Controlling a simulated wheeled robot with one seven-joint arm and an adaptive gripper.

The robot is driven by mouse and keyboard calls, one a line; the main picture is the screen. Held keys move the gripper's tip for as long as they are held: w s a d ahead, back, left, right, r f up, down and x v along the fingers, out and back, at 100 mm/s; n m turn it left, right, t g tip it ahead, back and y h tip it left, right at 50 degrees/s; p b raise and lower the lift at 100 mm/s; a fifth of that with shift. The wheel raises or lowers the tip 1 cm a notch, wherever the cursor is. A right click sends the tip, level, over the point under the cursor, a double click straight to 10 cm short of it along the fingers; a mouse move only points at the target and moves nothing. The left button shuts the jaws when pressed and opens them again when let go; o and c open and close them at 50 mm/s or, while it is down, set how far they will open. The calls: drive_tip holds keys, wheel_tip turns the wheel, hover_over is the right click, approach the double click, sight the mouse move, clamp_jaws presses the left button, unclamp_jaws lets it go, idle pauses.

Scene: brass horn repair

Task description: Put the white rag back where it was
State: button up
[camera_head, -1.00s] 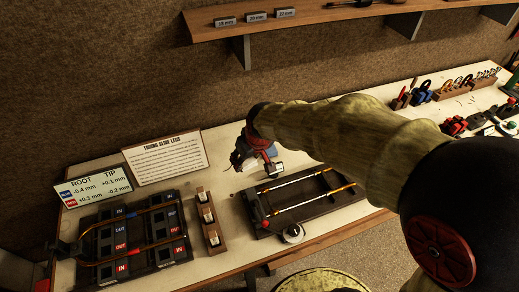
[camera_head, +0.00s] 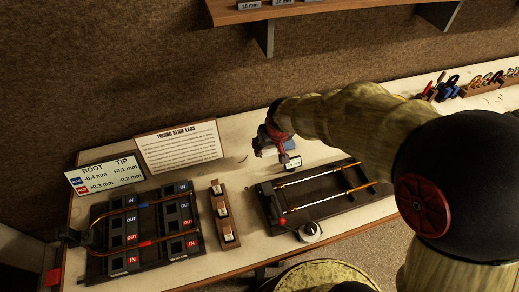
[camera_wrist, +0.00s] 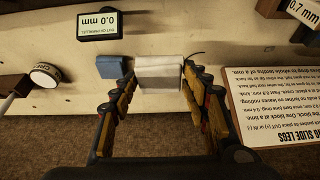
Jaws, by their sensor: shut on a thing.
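The white rag (camera_wrist: 158,73) is a folded, pale grey-white block between my gripper's fingers in the wrist view. My gripper (camera_wrist: 159,80) is shut on it, one finger at each side. I cannot tell whether the rag touches the bench top. A folded blue cloth (camera_wrist: 110,67) lies just left of the rag in that view. In the head view my gripper (camera_head: 276,152) is low over the bench, behind the dark slide fixture, and mostly hides the rag.
The dark slide fixture (camera_head: 264,208) lies in front of my gripper. A small 0.0 mm display (camera_wrist: 97,26) stands close by. The printed instruction sign (camera_head: 178,146) stands left, with a wooden block rack (camera_head: 224,214) before it. Bare bench shows between sign and gripper.

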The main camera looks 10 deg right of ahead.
drive_tip(key=w+f, duration=0.2)
drive_tip(key=w+a+f+b, duration=0.1)
drive_tip(key=w+f, duration=0.3)
drive_tip(key=shift+w+a+b, duration=0.15)
drive_tip(key=shift+a+b, duration=0.15)
drive_tip(key=shift+a, duration=0.05)
drive_tip(key=shift+w+a+f, duration=0.1)
drive_tip(key=shift+w+f, duration=0.2)
drive_tip(key=shift+f, duration=0.15)
drive_tip(key=shift+w+f+b, duration=0.1)
drive_tip(key=shift+f+b, duration=0.35)
drive_tip(key=shift+f, duration=1.05)
drive_tip(key=shift+f, duration=0.2)
drive_tip(key=o, duration=1.2)
